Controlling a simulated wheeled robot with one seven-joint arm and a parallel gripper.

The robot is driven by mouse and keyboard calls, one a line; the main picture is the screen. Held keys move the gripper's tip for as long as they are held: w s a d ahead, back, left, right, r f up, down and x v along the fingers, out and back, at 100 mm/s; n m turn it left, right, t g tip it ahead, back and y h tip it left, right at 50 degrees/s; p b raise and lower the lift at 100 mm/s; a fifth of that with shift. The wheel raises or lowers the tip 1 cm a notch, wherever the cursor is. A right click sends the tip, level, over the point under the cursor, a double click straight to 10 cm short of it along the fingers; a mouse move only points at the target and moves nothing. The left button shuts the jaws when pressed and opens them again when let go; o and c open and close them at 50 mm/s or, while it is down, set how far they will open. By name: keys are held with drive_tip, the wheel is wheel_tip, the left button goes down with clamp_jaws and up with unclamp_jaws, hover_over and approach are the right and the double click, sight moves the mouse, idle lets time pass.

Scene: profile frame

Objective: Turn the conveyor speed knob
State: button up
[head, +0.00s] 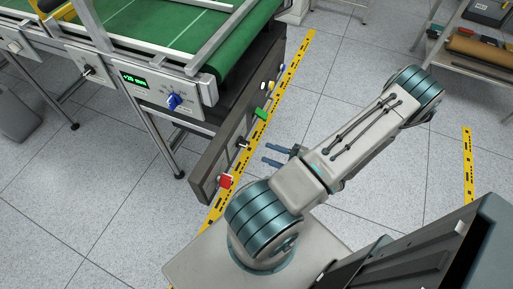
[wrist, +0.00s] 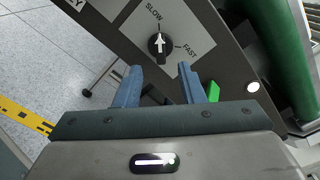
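The speed knob (wrist: 160,44) is a round black dial with a white pointer, marked SLOW and FAST. In the wrist view its pointer aims up, closer to SLOW. In the head view a small black knob (head: 243,143) on the dark side panel (head: 216,165) appears to be the same one. My gripper (head: 265,153) is open and empty, its blue fingers facing that panel. In the wrist view the gripper (wrist: 160,72) has a finger on each side below the knob, apart from it.
The panel also bears a red button (head: 226,181) and a green part (head: 261,114). A blue knob (head: 174,101) sits beside a lit display (head: 134,79) on the conveyor's front. A green belt (head: 150,40) lies above. Open floor is to the right.

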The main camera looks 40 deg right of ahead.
drive_tip(key=v, duration=0.6)
drive_tip(key=shift+w+r, duration=0.1)
idle(0.4)
drive_tip(key=w+a+r+n+g+y+p, duration=0.1)
drive_tip(key=w+a+r+n+g+p, duration=0.1)
drive_tip(key=w+a+r+n+g, duration=0.25)
drive_tip(key=w+a+r+n+g+y+p, duration=0.1)
drive_tip(key=w+a+r+n+g+p, duration=0.1)
drive_tip(key=r+n+g, duration=0.35)
drive_tip(key=w+a+r+n+g+y+p, duration=0.1)
drive_tip(key=w+a+r+n+g, duration=0.2)
drive_tip(key=r+g, duration=0.45)
drive_tip(key=w+a+r+n+t+h+p, duration=0.1)
drive_tip(key=a+r+n+t+h+p, duration=0.1)
drive_tip(key=a+r, duration=0.5)
drive_tip(key=w+a+r+n+t+h+p, duration=0.1)
drive_tip(key=a+r+n+h+p, duration=0.3)
drive_tip(key=r, duration=1.1)
drive_tip(key=a+n+h, duration=0.2)
drive_tip(key=a+h, duration=0.1)
drive_tip(key=a, duration=0.1)
drive_tip(key=shift+r+t+h, duration=0.3)
drive_tip(key=shift+t+h, duration=0.05)
drive_tip(key=shift+h, duration=0.05)
